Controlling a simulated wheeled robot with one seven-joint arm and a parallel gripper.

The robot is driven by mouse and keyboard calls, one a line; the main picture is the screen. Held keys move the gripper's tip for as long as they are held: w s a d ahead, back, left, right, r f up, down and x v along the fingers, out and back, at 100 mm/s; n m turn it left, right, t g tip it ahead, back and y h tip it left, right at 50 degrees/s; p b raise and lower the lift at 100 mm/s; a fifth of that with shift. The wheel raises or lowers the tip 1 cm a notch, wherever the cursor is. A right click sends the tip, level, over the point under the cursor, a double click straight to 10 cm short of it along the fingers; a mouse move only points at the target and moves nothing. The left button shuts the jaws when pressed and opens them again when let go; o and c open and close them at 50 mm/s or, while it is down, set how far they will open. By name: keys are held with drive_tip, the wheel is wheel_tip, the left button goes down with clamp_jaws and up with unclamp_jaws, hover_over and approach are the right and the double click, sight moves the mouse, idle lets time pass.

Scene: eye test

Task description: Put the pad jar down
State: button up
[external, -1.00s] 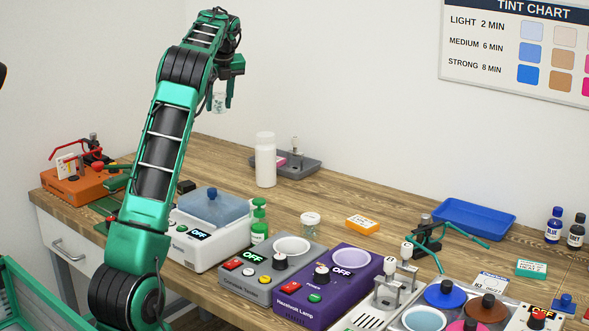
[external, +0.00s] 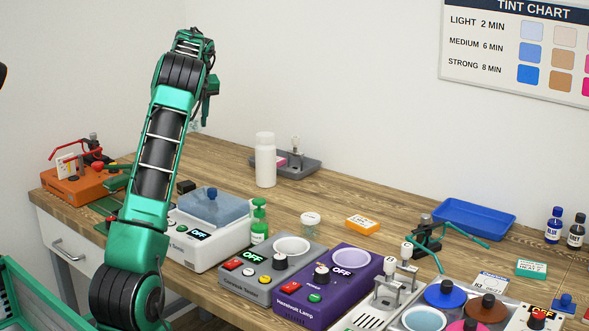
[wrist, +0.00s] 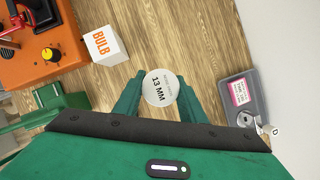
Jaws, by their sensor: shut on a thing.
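The pad jar (wrist: 160,88) shows in the wrist view from above as a round pale lid marked "13 MM". My gripper (wrist: 157,94) is shut on it, with one green finger on either side. In the external view the jar (external: 195,126) is small, pale and partly hidden behind my arm. My gripper there (external: 203,115) is also partly covered by the arm, toward the back left of the bench. The jar appears to be above the wooden bench top; the exact gap is hard to tell.
In the wrist view, a white BULB box (wrist: 107,45) and an orange device (wrist: 35,50) lie left of the jar, and a grey tray (wrist: 256,82) lies right. Wood between them is bare. A white bottle (external: 265,160) stands near the tray in the external view.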

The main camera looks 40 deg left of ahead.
sight(197, 177)
wheel_tip(197, 177, down, 16)
drive_tip(key=shift+r, duration=0.15)
idle(0.5)
drive_tip(key=o, duration=1.1)
drive_tip(key=shift+c, duration=0.2)
drive_tip(key=v, duration=1.2)
